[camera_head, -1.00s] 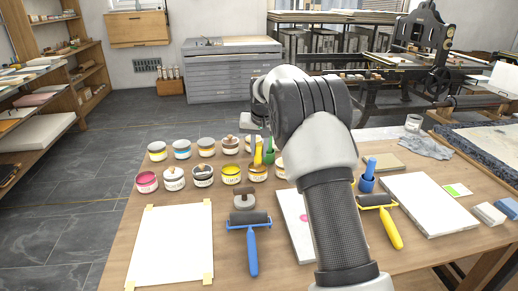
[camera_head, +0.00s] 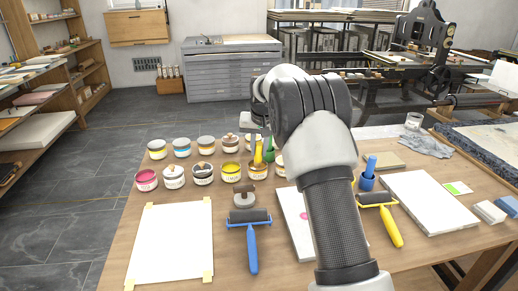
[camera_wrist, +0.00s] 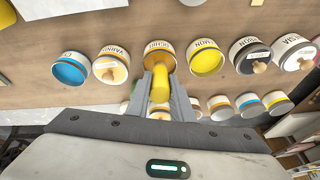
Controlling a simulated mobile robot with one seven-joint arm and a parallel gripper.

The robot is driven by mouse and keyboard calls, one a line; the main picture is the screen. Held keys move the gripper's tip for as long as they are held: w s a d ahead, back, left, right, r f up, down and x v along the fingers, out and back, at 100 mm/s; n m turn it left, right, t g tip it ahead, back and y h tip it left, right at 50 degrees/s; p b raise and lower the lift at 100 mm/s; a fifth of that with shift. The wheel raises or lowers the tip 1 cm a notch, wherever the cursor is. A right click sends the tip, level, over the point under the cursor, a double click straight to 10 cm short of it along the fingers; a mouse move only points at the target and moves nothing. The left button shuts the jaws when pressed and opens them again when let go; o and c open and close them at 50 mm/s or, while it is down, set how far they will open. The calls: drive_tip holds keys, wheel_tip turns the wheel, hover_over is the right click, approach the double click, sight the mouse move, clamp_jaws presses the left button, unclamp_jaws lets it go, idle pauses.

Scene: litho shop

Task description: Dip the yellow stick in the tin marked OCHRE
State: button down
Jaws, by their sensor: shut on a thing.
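The yellow stick (camera_wrist: 160,88) is held upright between the fingers of my gripper (camera_wrist: 162,100) in the wrist view. It also shows in the head view (camera_head: 258,153), below my gripper (camera_head: 256,136). The tin marked OCHRE (camera_wrist: 160,47) is open, with ochre-yellow contents, and its label reads upside down in the wrist view. In the head view this tin (camera_head: 257,174) stands in the front row. The stick's lower end is at the tin's mouth. I cannot tell whether it touches the contents.
Several more tins form two rows. A blue-handled roller (camera_head: 250,235), a white sheet (camera_head: 172,245) and a yellow-handled roller (camera_head: 388,222) lie nearer on the table.

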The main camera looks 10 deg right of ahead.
drive_tip(key=shift+f, duration=0.55)
idle(1.6)
wheel_tip(320, 180, up, 7)
drive_tip(key=p, duration=0.6)
drive_tip(key=shift+r, duration=0.15)
idle(0.5)
